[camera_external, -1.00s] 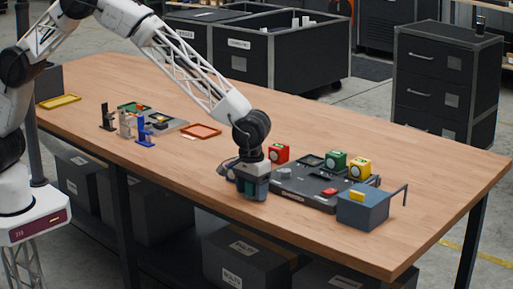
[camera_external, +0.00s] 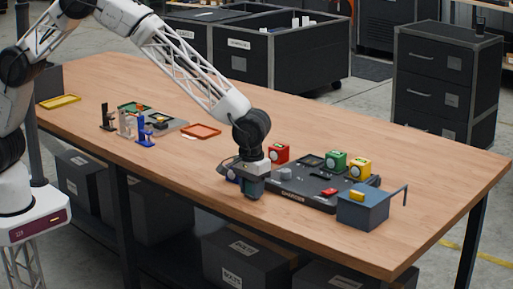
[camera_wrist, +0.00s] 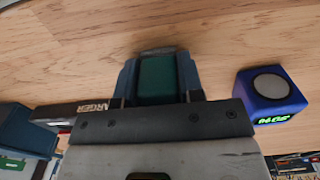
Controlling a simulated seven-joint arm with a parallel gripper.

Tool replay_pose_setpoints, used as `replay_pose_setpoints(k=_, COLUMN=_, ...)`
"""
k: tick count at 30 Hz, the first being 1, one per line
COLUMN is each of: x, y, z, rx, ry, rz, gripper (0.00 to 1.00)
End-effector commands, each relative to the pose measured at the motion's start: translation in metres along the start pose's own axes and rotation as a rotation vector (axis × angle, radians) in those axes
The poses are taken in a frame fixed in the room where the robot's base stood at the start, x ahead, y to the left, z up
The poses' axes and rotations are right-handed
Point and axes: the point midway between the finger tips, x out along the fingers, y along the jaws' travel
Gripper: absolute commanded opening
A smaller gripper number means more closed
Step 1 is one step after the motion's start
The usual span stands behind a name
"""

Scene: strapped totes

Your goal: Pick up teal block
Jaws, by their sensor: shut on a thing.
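The teal block (camera_wrist: 157,80) shows dark green between the two blue-grey fingers in the wrist view. My gripper (camera_wrist: 158,72) is shut on it, with a finger against each side. In the external view my gripper (camera_external: 252,192) points down near the front edge of the table, left of the charger. There the block is largely hidden by the fingers. I cannot tell whether the block touches the table.
A dark charger station (camera_external: 318,195) lies just right of my gripper, with red (camera_external: 279,153), green (camera_external: 336,160) and yellow (camera_external: 361,168) blocks behind it. A blue-grey bin (camera_external: 363,209) stands at its right. The wood table (camera_external: 330,120) behind is clear.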

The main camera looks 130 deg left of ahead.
Motion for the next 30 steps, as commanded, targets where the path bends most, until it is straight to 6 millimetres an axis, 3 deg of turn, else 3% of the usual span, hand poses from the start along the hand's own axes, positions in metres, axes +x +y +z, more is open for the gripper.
replay_pose_setpoints(k=11, x=-0.036, y=-0.001, z=0.0, rx=0.0, ry=0.001, rz=0.002, gripper=0.12)
replay_pose_setpoints(k=30, x=-0.043, y=-0.084, z=0.043, rx=0.0, ry=0.001, rz=0.001, gripper=0.12)
